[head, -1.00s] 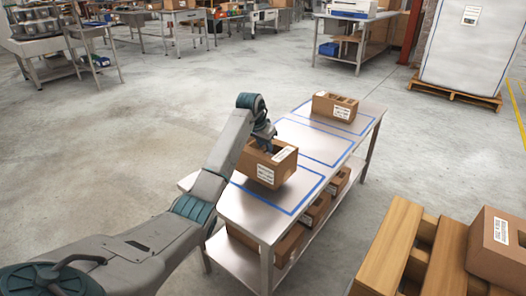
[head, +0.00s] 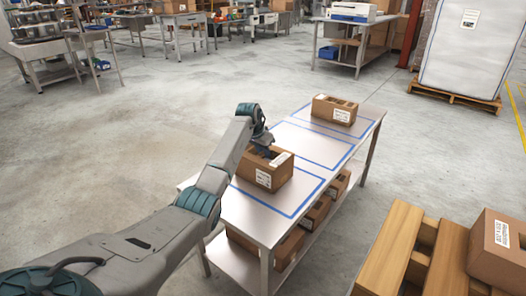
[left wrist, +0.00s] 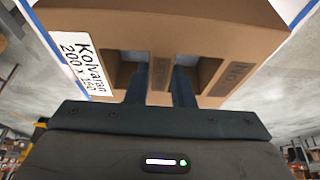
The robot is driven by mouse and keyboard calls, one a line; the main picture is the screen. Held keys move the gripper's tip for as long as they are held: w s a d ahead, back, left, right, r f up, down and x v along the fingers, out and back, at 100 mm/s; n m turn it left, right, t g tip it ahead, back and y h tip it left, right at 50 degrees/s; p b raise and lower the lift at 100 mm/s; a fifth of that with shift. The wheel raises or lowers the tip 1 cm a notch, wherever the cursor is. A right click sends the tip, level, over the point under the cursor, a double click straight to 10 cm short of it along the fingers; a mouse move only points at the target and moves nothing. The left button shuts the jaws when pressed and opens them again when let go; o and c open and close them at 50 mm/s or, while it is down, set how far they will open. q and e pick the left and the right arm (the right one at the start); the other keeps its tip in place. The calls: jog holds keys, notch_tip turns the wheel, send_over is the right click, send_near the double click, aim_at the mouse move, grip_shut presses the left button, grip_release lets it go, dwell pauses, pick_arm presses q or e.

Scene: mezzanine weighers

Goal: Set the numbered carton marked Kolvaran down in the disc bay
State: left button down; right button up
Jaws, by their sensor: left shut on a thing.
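The carton marked Kolvaran (head: 263,177) is brown with an open top and a white label. In the left wrist view (left wrist: 160,22) its label reads Kolvaran. My left gripper (head: 264,150) points down into its top; its fingers (left wrist: 160,88) are shut on the middle strip between two openings. The carton is at the near blue-outlined bay (head: 287,211) of the steel table, towards that bay's far side. I cannot tell whether its base touches the table. No disc mark is readable on the bays. My right gripper is not in view.
Another carton (head: 335,109) stands in the far bay. The middle bay (head: 312,145) looks empty. More cartons (head: 318,211) sit on the table's lower shelf. A wooden pallet (head: 392,240) with a carton (head: 497,250) is at the lower right. Open floor lies left of the table.

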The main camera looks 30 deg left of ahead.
pick_arm(q)
jog(key=c, duration=1.3)
grip_release()
jog(key=shift+f, duration=0.1)
jog(key=shift+o, duration=0.2)
